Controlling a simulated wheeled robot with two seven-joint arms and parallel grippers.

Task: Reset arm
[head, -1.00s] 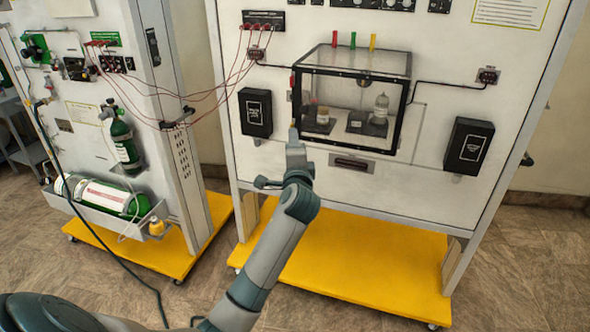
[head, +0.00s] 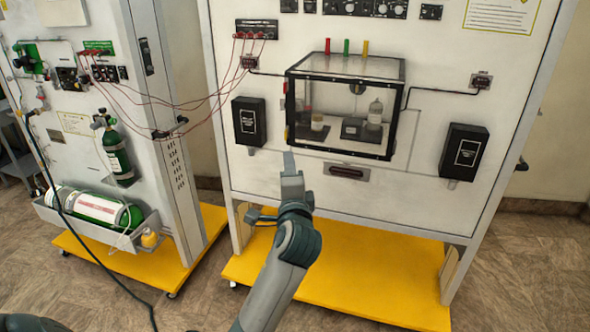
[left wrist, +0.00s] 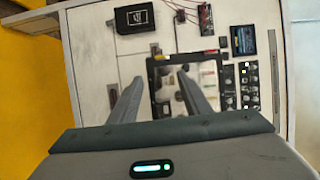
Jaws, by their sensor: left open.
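My left gripper (head: 289,162) is in front of the white panel, just below the lower left corner of the clear box in the head view. In the left wrist view, my left gripper (left wrist: 160,79) has two grey fingers spread apart with nothing between them. The clear, black-framed box (head: 391,135) is mounted on the panel and holds small bottles and dark blocks. It also shows beyond the fingers in the left wrist view (left wrist: 155,75). My right gripper is in neither view.
Black boxes flank the clear box at left (head: 249,121) and right (head: 465,151). A second panel with a green cylinder (head: 117,160) and a tray (head: 130,241) stands at left. Red cables (head: 190,105) span both panels. Yellow bases (head: 340,270) jut out below.

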